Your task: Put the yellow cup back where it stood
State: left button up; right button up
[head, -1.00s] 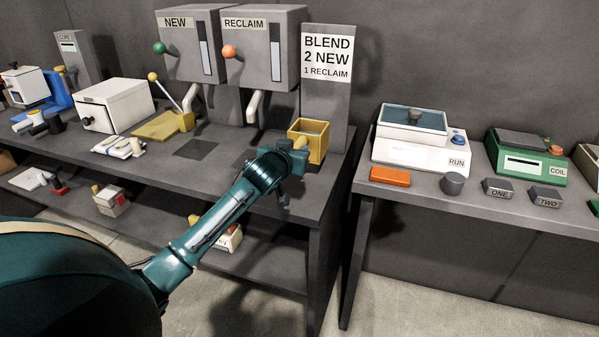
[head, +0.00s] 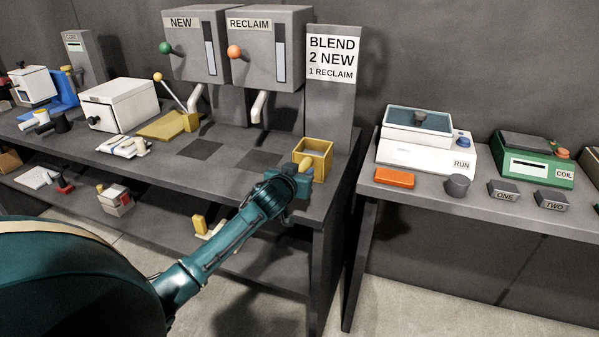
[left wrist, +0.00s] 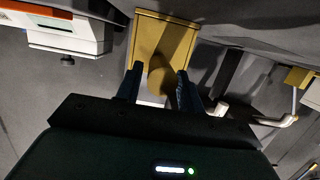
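The yellow cup (head: 319,165) is a square, open-topped box with a round knob on its near side. It appears to stand upright on the right end of the dark bench (head: 225,177), near the front edge. My left gripper (head: 300,183) is just in front of it. In the left wrist view the cup (left wrist: 163,32) is ahead, and the fingers of my left gripper (left wrist: 158,82) are apart on either side of the knob. A gap shows beside the knob, so the gripper looks open. My right gripper is not in view.
Two dark square patches (head: 200,149) lie on the bench left of the cup. The NEW (head: 190,50) and RECLAIM (head: 262,50) dispensers hang behind. The BLEND sign post (head: 331,95) stands behind the cup. A gap separates this bench from the right table (head: 425,197).

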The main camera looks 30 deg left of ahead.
pick_arm(q)
jog(key=shift+o, duration=0.9)
jog(key=shift+r, duration=0.15)
jog(key=v, duration=1.2)
jog(key=s+d+f+m+g+h, duration=0.4)
jog(key=s+d+f+m+h, duration=0.1)
jog(key=s+d+f, duration=1.5)
jog(key=s+d+h, duration=0.1)
jog(key=d, duration=0.2)
jog(key=shift+m+h, duration=0.3)
jog(key=shift+h, duration=0.1)
jog(key=shift+s, duration=0.1)
jog(key=shift+a+r, duration=0.15)
